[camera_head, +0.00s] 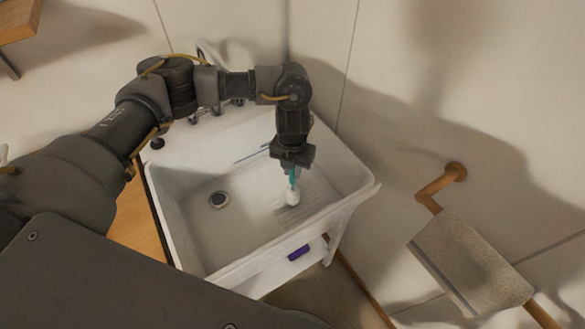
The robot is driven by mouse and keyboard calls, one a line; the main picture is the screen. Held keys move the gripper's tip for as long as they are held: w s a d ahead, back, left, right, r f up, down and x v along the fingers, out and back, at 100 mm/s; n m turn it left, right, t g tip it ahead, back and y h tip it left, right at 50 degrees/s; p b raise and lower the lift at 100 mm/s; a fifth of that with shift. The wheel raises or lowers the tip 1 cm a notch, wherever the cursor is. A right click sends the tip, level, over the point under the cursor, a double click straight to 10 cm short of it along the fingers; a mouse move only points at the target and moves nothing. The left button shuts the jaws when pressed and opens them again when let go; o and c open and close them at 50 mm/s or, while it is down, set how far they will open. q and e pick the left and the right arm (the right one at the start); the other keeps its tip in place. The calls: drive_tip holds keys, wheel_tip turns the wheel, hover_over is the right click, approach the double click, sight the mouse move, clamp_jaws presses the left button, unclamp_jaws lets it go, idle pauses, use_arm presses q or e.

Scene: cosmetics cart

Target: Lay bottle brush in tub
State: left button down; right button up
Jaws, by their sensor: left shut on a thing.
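The bottle brush (293,196) has a teal handle and a white head. My left gripper (292,167) is shut on its handle, and the brush hangs roughly upright with its white head down. Gripper and brush are over the right part of the white tub (185,225), inside its rim as seen from above. I cannot tell whether the brush head touches the tub floor. The upper part of the handle is hidden by the gripper. My right gripper is not in view.
The tub has a dark drain (219,200) left of the brush and a faucet behind, partly hidden by my left arm. A wooden holder with a grey towel (470,262) is on the right.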

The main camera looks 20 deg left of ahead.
use_arm(q)
drive_tip(key=shift+f+b, duration=0.3)
drive_tip(key=shift+f, duration=0.2)
drive_tip(key=c, duration=1.3)
unclamp_jaws()
drive_tip(key=shift+r, duration=0.2)
drive_tip(key=shift+r+p, duration=0.35)
drive_tip(key=shift+p, duration=0.1)
wheel_tip(320, 180, up, 12)
drive_tip(key=shift+r+b, duration=0.15)
drive_tip(key=shift+b, duration=0.8)
drive_tip(key=shift+s, duration=0.1)
